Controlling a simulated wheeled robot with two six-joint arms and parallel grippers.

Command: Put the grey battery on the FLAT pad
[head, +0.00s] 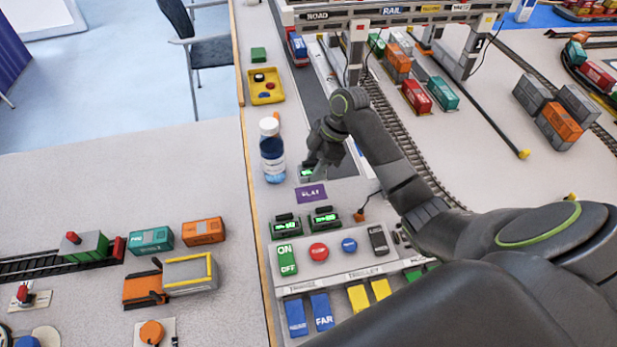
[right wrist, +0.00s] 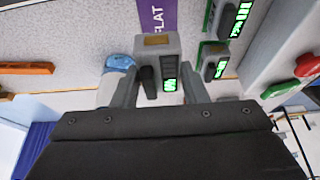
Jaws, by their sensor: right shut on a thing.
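My right gripper (head: 317,164) is shut on a grey battery (head: 306,174) with a lit green display. In the right wrist view the battery (right wrist: 150,48) stands between the two fingers (right wrist: 160,88). The purple FLAT pad (head: 311,194) lies just on the near side of the battery in the head view. In the right wrist view the battery's top end overlaps the end of the purple pad (right wrist: 157,15). I cannot tell how high the battery is above the table. My left gripper is not in view.
A white and blue bottle (head: 271,150) stands close left of the gripper. Two more batteries with green displays (head: 286,224) sit in front, at the control panel (head: 345,270). A yellow tray (head: 265,87) is farther back. Rail tracks and a gantry crane (head: 355,50) lie beyond.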

